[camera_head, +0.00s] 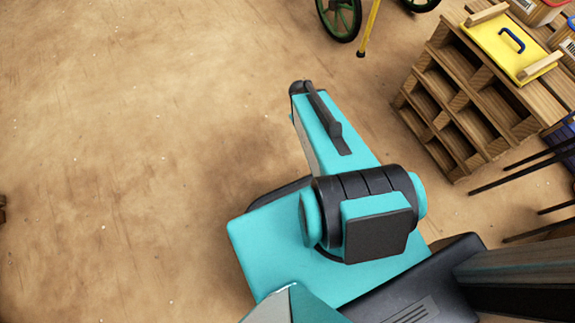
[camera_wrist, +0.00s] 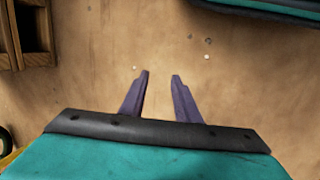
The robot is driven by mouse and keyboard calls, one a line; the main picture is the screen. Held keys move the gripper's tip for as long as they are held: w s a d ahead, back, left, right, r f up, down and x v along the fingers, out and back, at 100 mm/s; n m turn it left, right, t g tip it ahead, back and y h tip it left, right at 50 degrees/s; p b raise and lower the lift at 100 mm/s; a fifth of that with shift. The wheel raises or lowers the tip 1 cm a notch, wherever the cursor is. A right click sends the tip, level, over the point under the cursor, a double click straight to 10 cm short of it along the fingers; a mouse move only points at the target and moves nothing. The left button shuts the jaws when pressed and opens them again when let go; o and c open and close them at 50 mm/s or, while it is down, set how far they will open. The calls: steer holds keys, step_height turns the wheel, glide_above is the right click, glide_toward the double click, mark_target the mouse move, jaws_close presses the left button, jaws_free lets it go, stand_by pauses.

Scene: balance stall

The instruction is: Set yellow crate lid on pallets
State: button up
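The yellow crate lid (camera_head: 497,49) has a blue handle. It lies flat on the pallet stack (camera_head: 462,104) at the top right of the head view, between two wooden blocks. Part of the wooden stack also shows in the wrist view (camera_wrist: 36,57), at the top left. My gripper (camera_wrist: 160,74) is open and empty in the wrist view. Its two purple-grey fingers stand apart over bare floor, away from the lid. In the head view my folded arm is in the lower middle, and the fingers cannot be made out.
Crates with red (camera_head: 542,12) and blue parts stand beside the lid at the right edge. Dark thin bars (camera_head: 525,165) stick out below the stack. A green-spoked wheel (camera_head: 342,17) and a yellow pole (camera_head: 370,25) stand at the top.

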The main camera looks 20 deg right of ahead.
steer(key=s+a+f+g+y, duration=0.1)
steer(key=s+a+f, duration=0.2)
steer(key=s+a, duration=0.3)
steer(key=s+a+f+g+y, duration=0.1)
steer(key=s+a+f+g, duration=0.1)
steer(key=s+a, duration=0.4)
steer(key=a+f, duration=0.1)
steer(key=a, duration=0.4)
steer(key=shift+a+f+y, duration=0.2)
steer(key=shift+f+y, duration=0.2)
steer(key=shift+r, duration=0.1)
